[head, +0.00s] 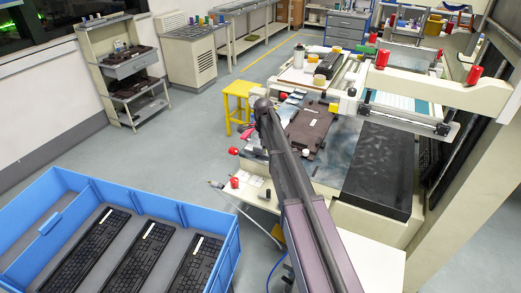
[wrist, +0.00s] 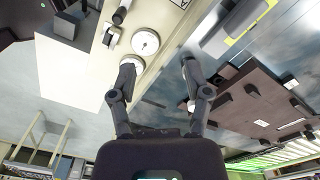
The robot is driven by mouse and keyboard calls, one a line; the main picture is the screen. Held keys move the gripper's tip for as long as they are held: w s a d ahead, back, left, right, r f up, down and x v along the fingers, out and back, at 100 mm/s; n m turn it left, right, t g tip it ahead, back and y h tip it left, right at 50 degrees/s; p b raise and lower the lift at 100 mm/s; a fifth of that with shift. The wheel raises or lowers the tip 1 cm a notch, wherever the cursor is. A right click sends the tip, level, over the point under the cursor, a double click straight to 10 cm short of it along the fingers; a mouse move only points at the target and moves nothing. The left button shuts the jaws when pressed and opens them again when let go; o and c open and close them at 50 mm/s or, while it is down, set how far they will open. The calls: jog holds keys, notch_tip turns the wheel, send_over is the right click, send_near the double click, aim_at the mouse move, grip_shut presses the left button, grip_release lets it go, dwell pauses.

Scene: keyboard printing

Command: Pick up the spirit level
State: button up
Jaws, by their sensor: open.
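My gripper (wrist: 158,66) is open in the wrist view, with nothing between its fingers. A grey piece with a yellow strip (wrist: 248,22) lies on the grey metal surface beyond the right finger, apart from it. It may be the spirit level, but I cannot tell for sure. In the head view my dark arm reaches over the printing machine's work surface (head: 345,150), and its end hides part of that surface. I cannot make out the spirit level there.
A brown fixture plate (head: 310,130) lies just right of my arm's end. A black slab (head: 380,170) is farther right. A yellow stool (head: 238,103) stands left of the machine. A blue crate (head: 75,190) with keyboards is at front left. Open floor lies between.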

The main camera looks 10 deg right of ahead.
aim_at(259, 148)
jog(key=w+r+m+p, duration=0.2)
jog(key=w+m, duration=0.4)
jog(key=w, duration=0.6)
jog(key=shift+r+m, duration=0.25)
jog(key=shift+m, duration=0.15)
jog(key=shift+a+f, duration=0.1)
jog(key=shift+f, duration=0.1)
notch_tip(259, 148, down, 8)
jog(key=b, duration=0.8)
jog(key=shift+f+b, duration=0.15)
jog(key=shift+b, duration=0.2)
jog(key=shift+f+b, duration=2.6)
grip_shut()
